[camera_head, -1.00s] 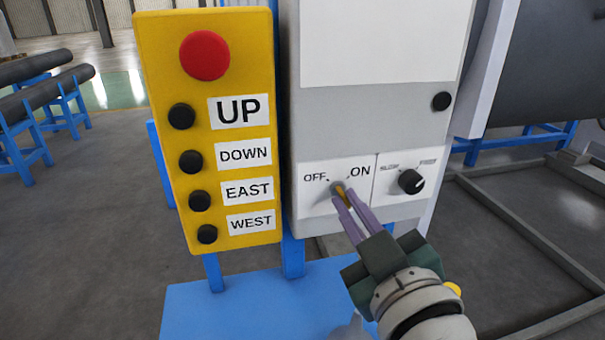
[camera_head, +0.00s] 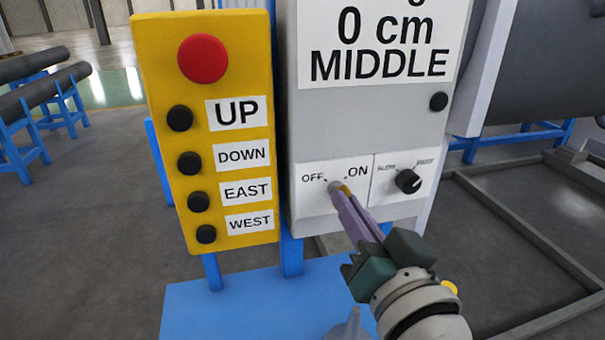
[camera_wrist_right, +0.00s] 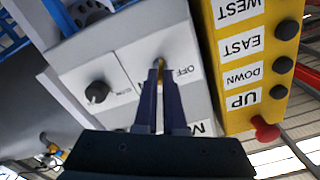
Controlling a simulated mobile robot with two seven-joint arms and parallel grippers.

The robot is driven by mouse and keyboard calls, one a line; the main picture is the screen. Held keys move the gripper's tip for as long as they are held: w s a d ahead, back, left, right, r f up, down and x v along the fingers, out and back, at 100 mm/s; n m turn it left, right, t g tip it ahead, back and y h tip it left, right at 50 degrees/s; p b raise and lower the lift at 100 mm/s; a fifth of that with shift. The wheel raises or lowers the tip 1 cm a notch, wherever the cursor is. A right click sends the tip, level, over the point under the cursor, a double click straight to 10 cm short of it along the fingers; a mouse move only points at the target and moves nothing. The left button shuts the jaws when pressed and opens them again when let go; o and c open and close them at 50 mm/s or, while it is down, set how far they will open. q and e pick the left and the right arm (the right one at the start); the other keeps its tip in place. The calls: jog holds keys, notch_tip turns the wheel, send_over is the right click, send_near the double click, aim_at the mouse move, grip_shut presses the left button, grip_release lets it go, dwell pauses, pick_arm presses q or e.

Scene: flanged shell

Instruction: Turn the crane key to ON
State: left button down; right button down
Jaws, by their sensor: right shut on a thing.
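The crane key (camera_head: 344,188) is a small yellow key on the grey control box (camera_head: 310,225), between the OFF and ON labels. Its visible edge lies toward the ON side in the head view. My right gripper (camera_head: 342,194) is shut on the key, with its purple fingers reaching up to it from the lower right. The fingers hide most of the key. In the right wrist view the yellow key (camera_wrist_right: 160,63) shows between the fingertips. The display (camera_head: 385,45) above reads "0 cm MIDDLE". My left gripper is not in view.
A yellow button panel (camera_head: 237,180) with a red button (camera_head: 203,58) and several black buttons stands just left of the box. A black speed knob (camera_head: 408,181) sits close to the right of the key. Pipes on blue stands (camera_head: 60,115) are behind at left.

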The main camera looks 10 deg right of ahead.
jog(key=shift+m, duration=1.6)
jog(key=c, duration=1)
grip_release()
jog(key=shift+s, duration=0.15)
jog(key=s, duration=0.9)
jog(key=shift+s+d, duration=0.2)
jog(key=shift+s, duration=0.15)
